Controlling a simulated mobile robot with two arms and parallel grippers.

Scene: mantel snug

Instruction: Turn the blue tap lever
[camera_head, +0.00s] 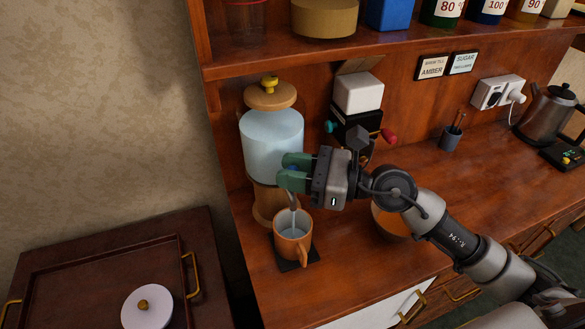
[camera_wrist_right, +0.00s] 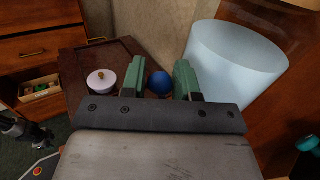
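A glass water dispenser (camera_head: 271,142) with a wooden lid stands on the counter, and its glass also shows in the wrist view (camera_wrist_right: 235,58). My right gripper (camera_head: 292,169) is at its front, with its green fingers on either side of the blue tap lever (camera_wrist_right: 160,84). The round blue end fills the gap between the fingers, so they look shut on it. The grey spout (camera_head: 292,200) points down below the fingers. An orange mug (camera_head: 293,247) stands under it with water in it, and a thin stream seems to fall in.
A black coaster (camera_head: 296,263) lies under the mug. An orange bowl (camera_head: 391,222) is partly hidden behind my right arm. A boxy device with red and teal knobs (camera_head: 357,110) stands right of the dispenser. A tray with a white lid (camera_head: 147,306) is lower left.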

